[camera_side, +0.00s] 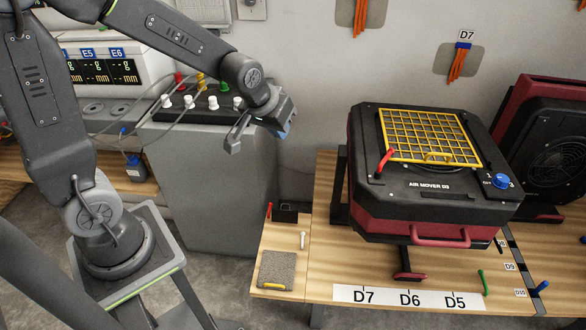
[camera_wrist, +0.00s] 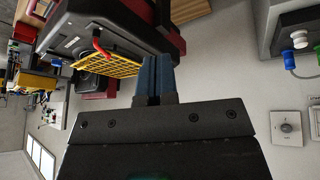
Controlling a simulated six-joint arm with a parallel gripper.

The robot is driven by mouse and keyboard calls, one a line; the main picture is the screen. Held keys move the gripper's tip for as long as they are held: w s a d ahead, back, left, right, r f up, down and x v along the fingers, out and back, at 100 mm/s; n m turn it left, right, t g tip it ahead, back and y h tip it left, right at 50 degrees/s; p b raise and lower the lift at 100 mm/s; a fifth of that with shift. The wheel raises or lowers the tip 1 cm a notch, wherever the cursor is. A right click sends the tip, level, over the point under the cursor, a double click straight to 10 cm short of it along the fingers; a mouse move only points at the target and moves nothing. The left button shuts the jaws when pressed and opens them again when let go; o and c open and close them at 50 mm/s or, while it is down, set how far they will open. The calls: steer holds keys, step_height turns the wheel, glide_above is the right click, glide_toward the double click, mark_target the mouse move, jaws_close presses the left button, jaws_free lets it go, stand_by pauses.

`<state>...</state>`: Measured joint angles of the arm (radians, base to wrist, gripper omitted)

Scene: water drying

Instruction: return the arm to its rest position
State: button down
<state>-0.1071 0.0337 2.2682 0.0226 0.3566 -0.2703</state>
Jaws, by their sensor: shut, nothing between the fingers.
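My gripper (camera_side: 284,132) hangs in the air left of the air mover, in front of the grey wall and beside the grey cabinet. In the wrist view its two blue fingers (camera_wrist: 154,58) are together with nothing between them. My arm reaches from its stand at the left across the top of the side view. The gripper touches nothing that I can see.
The air mover (camera_side: 440,187) with a yellow grid (camera_side: 430,137) stands on the wooden table (camera_side: 330,265). A grey cabinet (camera_side: 208,185) carries a panel of knobs (camera_side: 205,101). A second red-black machine (camera_side: 550,150) is at the right. A grey pad (camera_side: 277,268) lies at the table's front left.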

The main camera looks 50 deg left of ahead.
steer(key=s+d+r+m, duration=0.2)
steer(key=s+r, duration=0.3)
steer(key=s, duration=0.3)
steer(key=s+d+r+m, duration=0.2)
steer(key=s+r, duration=0.3)
steer(key=s, duration=0.4)
steer(key=shift+s+h, duration=0.25)
steer(key=shift+h, duration=0.05)
